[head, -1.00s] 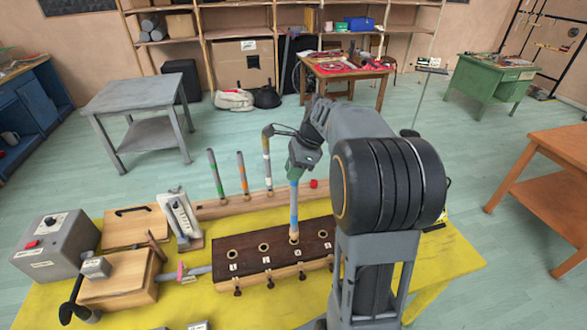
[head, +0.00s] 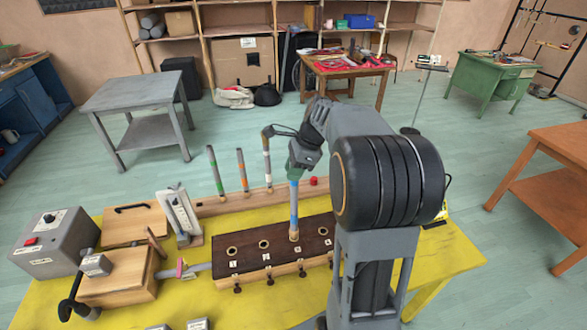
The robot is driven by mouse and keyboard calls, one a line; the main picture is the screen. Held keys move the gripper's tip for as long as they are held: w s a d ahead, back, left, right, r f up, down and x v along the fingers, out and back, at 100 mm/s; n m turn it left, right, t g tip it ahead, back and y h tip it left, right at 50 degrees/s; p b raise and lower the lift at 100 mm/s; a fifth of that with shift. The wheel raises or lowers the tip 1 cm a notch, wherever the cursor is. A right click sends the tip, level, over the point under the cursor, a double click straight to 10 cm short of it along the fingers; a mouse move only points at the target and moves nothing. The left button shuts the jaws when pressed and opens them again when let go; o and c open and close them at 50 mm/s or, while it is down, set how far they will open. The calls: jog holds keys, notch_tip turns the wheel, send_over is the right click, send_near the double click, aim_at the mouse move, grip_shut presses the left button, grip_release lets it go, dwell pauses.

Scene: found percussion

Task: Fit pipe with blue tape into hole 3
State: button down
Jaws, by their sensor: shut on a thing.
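My gripper (head: 296,170) is shut on the upper part of the pipe with blue tape (head: 294,222) and holds it upright. The blue band is on the pipe's lower half. Its lower end is at the third hole from the left in the dark wooden block (head: 250,256). I cannot tell how deep it sits. The pipe hides that hole. The first hole (head: 233,251) and second hole (head: 264,244) to the left are empty. My arm covers the block's right end.
A red knob (head: 313,181) is close behind my gripper. A grey box (head: 50,240) and wooden boxes (head: 118,275) stand left on the yellow table (head: 210,305).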

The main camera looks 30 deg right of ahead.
jog(key=shift+f+b, duration=0.55)
jog(key=shift+f, duration=0.5)
jog(key=c, duration=0.8)
grip_release()
jog(key=shift+c, duration=0.2)
jog(key=v, duration=1.4)
jog(key=shift+b, duration=0.3)
jog(key=shift+a+f, duration=0.1)
